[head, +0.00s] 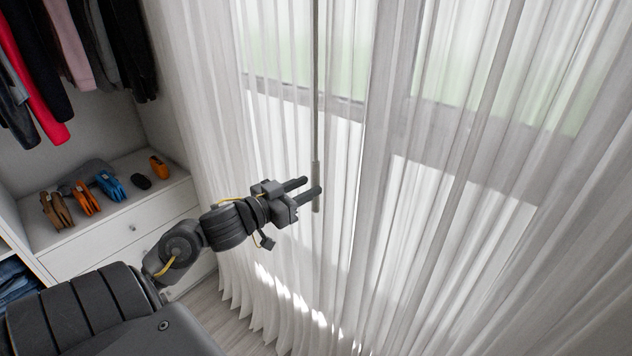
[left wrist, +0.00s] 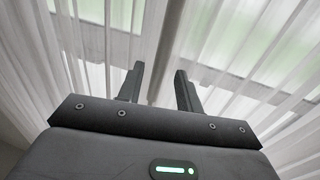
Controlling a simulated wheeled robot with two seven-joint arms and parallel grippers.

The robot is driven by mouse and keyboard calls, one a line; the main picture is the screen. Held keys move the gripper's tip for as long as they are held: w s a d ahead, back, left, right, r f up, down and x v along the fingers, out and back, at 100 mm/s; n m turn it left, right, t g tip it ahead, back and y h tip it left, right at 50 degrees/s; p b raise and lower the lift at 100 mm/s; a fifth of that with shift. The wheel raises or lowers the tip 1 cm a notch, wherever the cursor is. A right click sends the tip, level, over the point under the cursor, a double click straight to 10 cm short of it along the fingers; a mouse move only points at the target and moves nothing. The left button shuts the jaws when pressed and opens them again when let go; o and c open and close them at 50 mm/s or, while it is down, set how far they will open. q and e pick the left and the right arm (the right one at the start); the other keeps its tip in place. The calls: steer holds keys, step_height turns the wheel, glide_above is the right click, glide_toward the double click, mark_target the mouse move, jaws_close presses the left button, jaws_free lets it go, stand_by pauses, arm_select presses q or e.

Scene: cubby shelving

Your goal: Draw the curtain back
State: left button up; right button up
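A sheer white curtain (head: 460,220) hangs in folds across the window and fills most of the head view. A thin grey wand (head: 316,110) hangs upright in front of it, with a thicker handle (head: 316,180) at its lower end. My left gripper (head: 311,187) is at the handle's height, its fingertips close to it. In the left wrist view the two fingers (left wrist: 158,85) stand apart, and the wand (left wrist: 166,50) shows between and beyond them. I cannot tell whether a finger touches it. My right gripper is in neither view.
A white drawer unit (head: 120,240) stands at the left with several small bags (head: 84,198) on top. Clothes (head: 60,60) hang above it. The window frame (head: 340,105) shows through the curtain. The wooden floor (head: 222,318) is bare below.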

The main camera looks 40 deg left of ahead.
mark_target(313, 184)
arm_select(q)
steer(key=shift+w+d, duration=0.2)
steer(key=shift+w, duration=0.7)
steer(key=shift+w+d, duration=0.15)
steer(key=shift+w, duration=0.7)
steer(key=shift+c, duration=0.4)
jaws_close()
